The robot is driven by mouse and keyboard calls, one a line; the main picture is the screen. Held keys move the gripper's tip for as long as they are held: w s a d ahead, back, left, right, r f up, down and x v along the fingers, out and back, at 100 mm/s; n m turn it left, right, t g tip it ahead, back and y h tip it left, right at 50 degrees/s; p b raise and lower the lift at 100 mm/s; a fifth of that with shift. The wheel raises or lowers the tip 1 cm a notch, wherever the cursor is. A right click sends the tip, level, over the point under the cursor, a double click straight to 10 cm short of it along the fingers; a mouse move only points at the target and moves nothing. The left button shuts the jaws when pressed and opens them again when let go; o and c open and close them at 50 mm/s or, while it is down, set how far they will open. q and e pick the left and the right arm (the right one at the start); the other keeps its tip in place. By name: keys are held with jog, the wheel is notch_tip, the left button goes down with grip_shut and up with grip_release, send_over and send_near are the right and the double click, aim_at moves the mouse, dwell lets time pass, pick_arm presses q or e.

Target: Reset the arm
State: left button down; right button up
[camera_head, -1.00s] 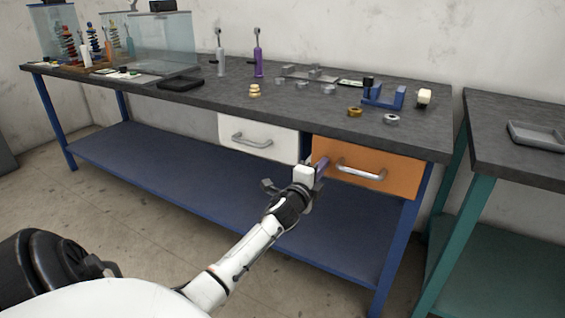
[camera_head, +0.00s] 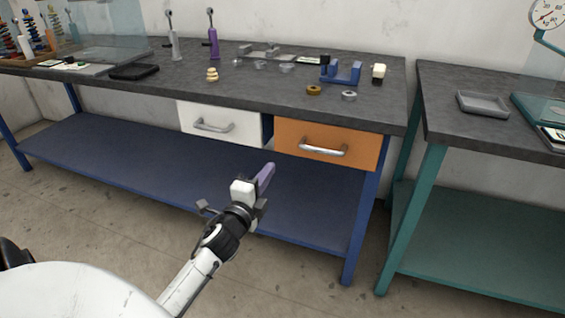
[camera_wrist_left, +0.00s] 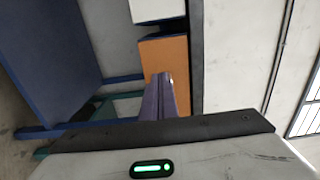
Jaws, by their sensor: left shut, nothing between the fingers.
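My left gripper (camera_head: 266,175) is shut and empty, with purple fingers together. In the head view it is in front of the blue workbench, below and left of the orange drawer (camera_head: 332,145) and apart from its handle. In the left wrist view the closed fingers (camera_wrist_left: 165,95) point toward the orange drawer front (camera_wrist_left: 165,58). The orange drawer and the white drawer (camera_head: 218,122) both look closed. My right gripper is not in view.
The workbench top (camera_head: 150,92) holds grey and purple shock bodies (camera_head: 213,38), a blue fixture (camera_head: 342,72), rings and a black tray (camera_head: 134,71). A green-legged table (camera_head: 435,170) stands at right. Open floor lies in front.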

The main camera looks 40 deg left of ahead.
pick_arm(q)
jog(key=shift+s+d, duration=0.1)
jog(key=shift+s, duration=0.05)
jog(key=s+d+f+n+g+h+p, duration=0.2)
jog(key=s+d+f+n+h+p, duration=0.1)
jog(key=s+d, duration=0.5)
jog(key=s+d+f+n+g+h+p, duration=0.3)
jog(key=s+d+f+n, duration=0.2)
jog(key=d, duration=0.6)
jog(key=s+d+f+n+g+h+p, duration=0.2)
jog(key=s+d+f, duration=0.4)
jog(key=s+d, duration=0.4)
jog(key=shift+s+n+g+h+p, duration=0.4)
jog(key=shift+n+g+p, duration=0.3)
jog(key=shift+n+p, duration=0.25)
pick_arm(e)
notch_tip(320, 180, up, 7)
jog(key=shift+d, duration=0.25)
